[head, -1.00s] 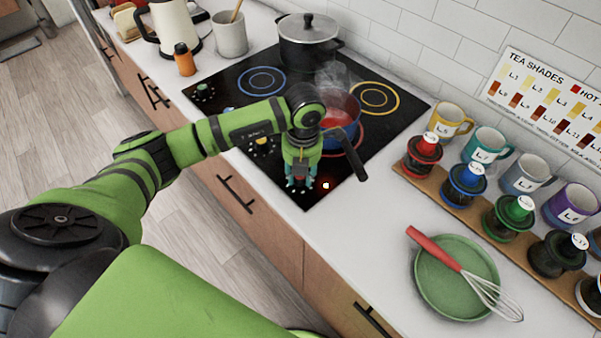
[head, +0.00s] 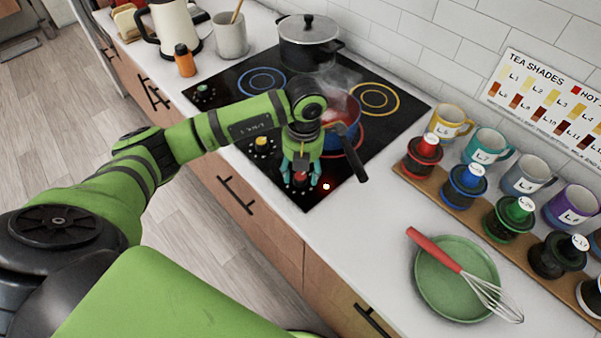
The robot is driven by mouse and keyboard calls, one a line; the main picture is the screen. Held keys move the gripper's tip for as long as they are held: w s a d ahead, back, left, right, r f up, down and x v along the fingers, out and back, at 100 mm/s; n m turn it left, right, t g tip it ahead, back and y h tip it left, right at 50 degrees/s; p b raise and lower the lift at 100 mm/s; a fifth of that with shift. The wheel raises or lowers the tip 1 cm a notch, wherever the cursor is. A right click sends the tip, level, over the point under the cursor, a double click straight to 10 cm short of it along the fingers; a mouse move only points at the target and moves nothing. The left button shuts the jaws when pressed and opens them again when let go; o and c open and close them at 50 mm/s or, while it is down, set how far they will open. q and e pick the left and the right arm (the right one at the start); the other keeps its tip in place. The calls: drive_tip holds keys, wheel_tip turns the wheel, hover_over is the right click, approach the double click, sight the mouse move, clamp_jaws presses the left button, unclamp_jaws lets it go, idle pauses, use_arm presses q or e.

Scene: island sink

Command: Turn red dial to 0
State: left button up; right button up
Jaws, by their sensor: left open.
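The red dial (head: 300,179) sits at the front right corner of the black cooktop (head: 318,197), partly hidden by my left gripper (head: 301,178). The left gripper points down over it, with its teal fingertips apart on either side of the dial. I cannot tell whether the fingers touch it. The dial's marking cannot be read. A small red light glows on the cooktop to the right of the dial. My right gripper is not in view.
A steaming blue pan (head: 352,107) with red contents stands just behind the gripper, its dark handle (head: 354,158) reaching forward to the right. A yellow dial (head: 262,143) and a green dial (head: 203,91) lie along the front left. Counter on the right holds a green plate (head: 440,292) with a whisk.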

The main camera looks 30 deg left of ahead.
sight(302, 177)
use_arm(q)
wheel_tip(302, 177, up, 10)
drive_tip(key=shift+d, duration=0.2)
idle(0.5)
